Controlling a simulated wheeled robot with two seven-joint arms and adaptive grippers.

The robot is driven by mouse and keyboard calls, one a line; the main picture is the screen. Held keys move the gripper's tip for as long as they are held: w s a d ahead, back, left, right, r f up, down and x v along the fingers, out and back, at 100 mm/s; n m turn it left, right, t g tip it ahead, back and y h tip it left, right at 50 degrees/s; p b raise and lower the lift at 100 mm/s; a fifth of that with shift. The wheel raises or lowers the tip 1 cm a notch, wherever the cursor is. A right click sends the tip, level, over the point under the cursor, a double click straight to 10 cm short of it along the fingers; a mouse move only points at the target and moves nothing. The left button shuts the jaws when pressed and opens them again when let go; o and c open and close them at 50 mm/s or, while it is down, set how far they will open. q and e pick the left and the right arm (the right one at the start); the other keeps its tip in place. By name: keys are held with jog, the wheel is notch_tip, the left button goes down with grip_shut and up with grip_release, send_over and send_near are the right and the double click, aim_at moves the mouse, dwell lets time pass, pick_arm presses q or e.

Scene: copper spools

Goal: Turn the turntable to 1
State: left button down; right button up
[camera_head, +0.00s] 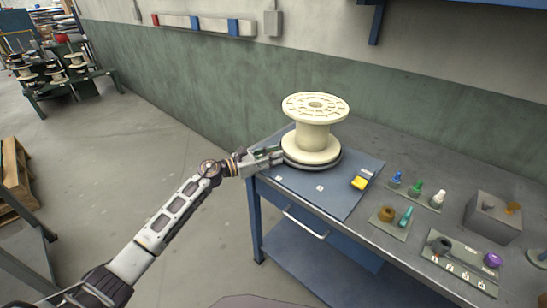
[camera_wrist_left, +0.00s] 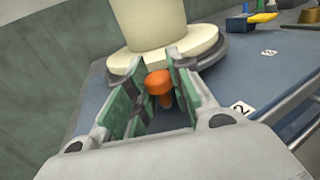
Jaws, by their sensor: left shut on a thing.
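The turntable (camera_head: 337,163) is a dark round disc on the blue mat (camera_head: 345,200) at the bench's left corner. A cream spool (camera_head: 314,128) stands upright on it. My left gripper (camera_head: 277,156) is at the turntable's left edge. In the left wrist view (camera_wrist_left: 160,82) its green-padded fingers are shut on an orange knob (camera_wrist_left: 158,84) at the turntable's rim. A label reading 2 (camera_wrist_left: 240,108) lies on the mat to the right of the gripper. Another small label (camera_wrist_left: 269,53) lies farther right; its number is too small to read surely. My right gripper is not in view.
The green-grey wall (camera_head: 200,95) runs behind the bench.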

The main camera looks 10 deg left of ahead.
pick_arm(q)
jog(key=shift+f, duration=0.1)
jog(key=c, duration=1.2)
grip_release()
jog(key=shift+s+a, duration=0.1)
jog(key=shift+a, duration=0.05)
jog(key=v, duration=1.1)
jog(key=shift+s+a, duration=0.2)
jog(key=shift+a, duration=0.05)
